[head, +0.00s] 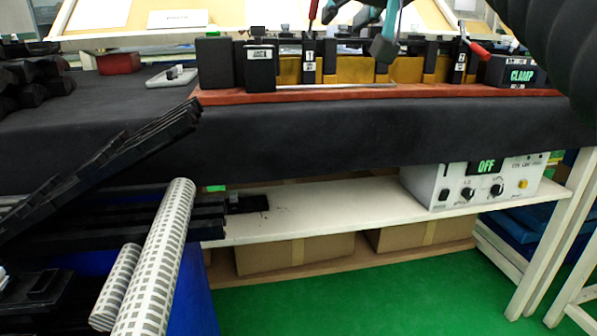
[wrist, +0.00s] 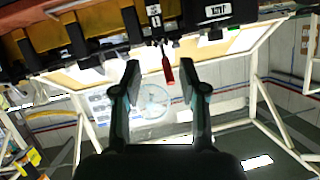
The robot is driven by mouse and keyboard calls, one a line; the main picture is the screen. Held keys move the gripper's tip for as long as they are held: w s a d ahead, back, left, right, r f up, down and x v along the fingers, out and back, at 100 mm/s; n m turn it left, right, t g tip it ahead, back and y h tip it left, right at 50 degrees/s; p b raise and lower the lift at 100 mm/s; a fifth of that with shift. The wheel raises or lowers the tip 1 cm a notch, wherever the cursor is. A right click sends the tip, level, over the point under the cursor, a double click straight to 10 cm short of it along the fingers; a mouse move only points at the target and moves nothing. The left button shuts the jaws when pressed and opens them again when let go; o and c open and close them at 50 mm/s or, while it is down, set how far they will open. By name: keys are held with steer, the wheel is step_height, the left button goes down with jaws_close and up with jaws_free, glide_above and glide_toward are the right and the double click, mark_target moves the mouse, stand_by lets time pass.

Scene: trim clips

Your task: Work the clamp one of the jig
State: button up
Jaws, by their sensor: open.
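The jig has a red-brown base (head: 330,96) with black blocks and yellow-brown parts in a row. Clamp one (head: 308,50), a black post with a white label, stands near its middle-left. Its red handle (head: 313,9) points up; in the wrist view the red handle (wrist: 168,68) shows between the fingertips, which look apart from it. My gripper (wrist: 160,70) is open and empty; in the head view my gripper (head: 356,30) is just right of clamp one's handle, partly cut off by the top edge. A second clamp (head: 460,60) has its red handle tilted down to the right.
A box with a green CLAMP display (head: 521,75) sits at the jig's right end. A metal rod (head: 335,87) lies along the base's front. A power unit (head: 485,185) reading OFF stands on the shelf below. Black trim strips (head: 110,160) jut up at left.

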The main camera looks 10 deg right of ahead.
steer(key=s+a+f+g+p, duration=0.1)
steer(key=s+f, duration=0.4)
steer(key=f, duration=0.7)
steer(key=s+a+f+g+h+p, duration=0.1)
steer(key=s+f+g+p, duration=0.3)
steer(key=f, duration=0.8)
steer(key=shift+s+f, duration=0.25)
steer(key=shift+s, duration=0.65)
steer(key=s+f+g+p, duration=0.2)
steer(key=s+f, duration=0.6)
steer(key=f, duration=0.3)
steer(key=shift+f+n+g+h, duration=0.2)
steer(key=shift+n+g+h, duration=0.1)
steer(key=shift+g+h, duration=0.1)
